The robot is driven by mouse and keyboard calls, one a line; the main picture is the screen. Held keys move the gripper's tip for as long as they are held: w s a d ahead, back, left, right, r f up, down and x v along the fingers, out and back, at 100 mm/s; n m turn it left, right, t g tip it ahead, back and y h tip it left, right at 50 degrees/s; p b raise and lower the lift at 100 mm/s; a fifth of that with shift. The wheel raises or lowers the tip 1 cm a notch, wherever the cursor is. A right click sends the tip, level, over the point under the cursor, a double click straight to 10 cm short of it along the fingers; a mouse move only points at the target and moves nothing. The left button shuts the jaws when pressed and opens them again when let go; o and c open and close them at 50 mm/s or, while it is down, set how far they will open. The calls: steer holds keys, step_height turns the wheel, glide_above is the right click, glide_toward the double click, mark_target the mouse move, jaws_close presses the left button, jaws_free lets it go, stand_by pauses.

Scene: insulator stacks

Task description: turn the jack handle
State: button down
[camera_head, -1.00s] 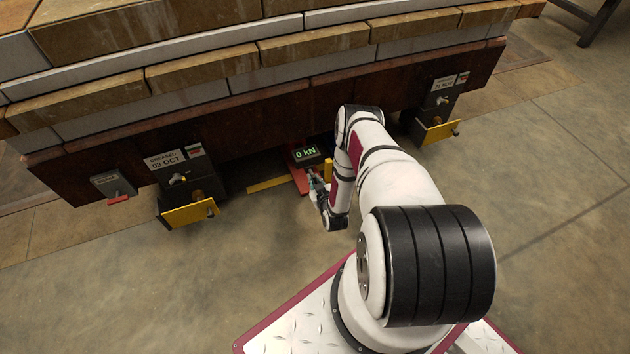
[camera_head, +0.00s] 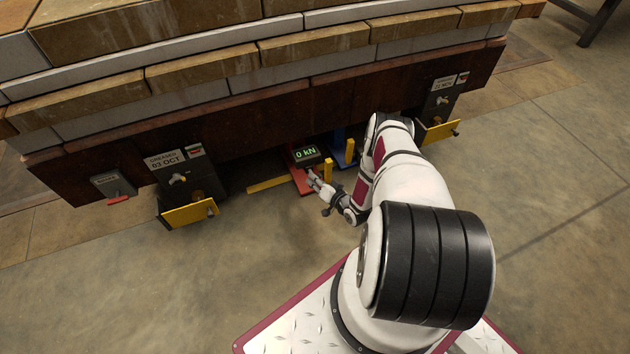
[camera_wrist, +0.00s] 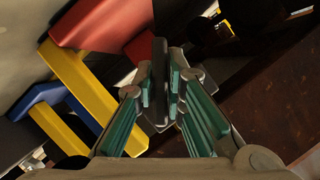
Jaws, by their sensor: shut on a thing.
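The jack shows as a red base (camera_head: 303,185) with a black display (camera_head: 306,153) reading 0 kN and a yellow post (camera_head: 328,170), low at the dark beam's front edge. My gripper (camera_head: 314,178) is at the jack's front. In the wrist view my gripper (camera_wrist: 161,88) has its green-padded fingers closed on a dark bar, which I take to be the jack handle (camera_wrist: 160,70). The bar stands between both pads. The red body (camera_wrist: 105,22) and a yellow bracket (camera_wrist: 85,88) lie to its left. The handle's far end is hard to make out.
A blue unit (camera_head: 339,150) with a yellow post (camera_head: 349,151) stands right of the red jack. Dark boxes with yellow flaps (camera_head: 190,214) (camera_head: 438,132) flank them. A grey box with a red lever (camera_head: 118,199) is far left. The front floor is clear.

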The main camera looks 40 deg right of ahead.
steer(key=shift+m+t+y, duration=0.5)
steer(key=shift+m, duration=0.9)
steer(key=c, duration=1.7)
jaws_free()
steer(key=shift+o, duration=0.2)
steer(key=v, duration=1.2)
steer(key=shift+d+f, duration=0.1)
steer(key=shift+f, duration=0.05)
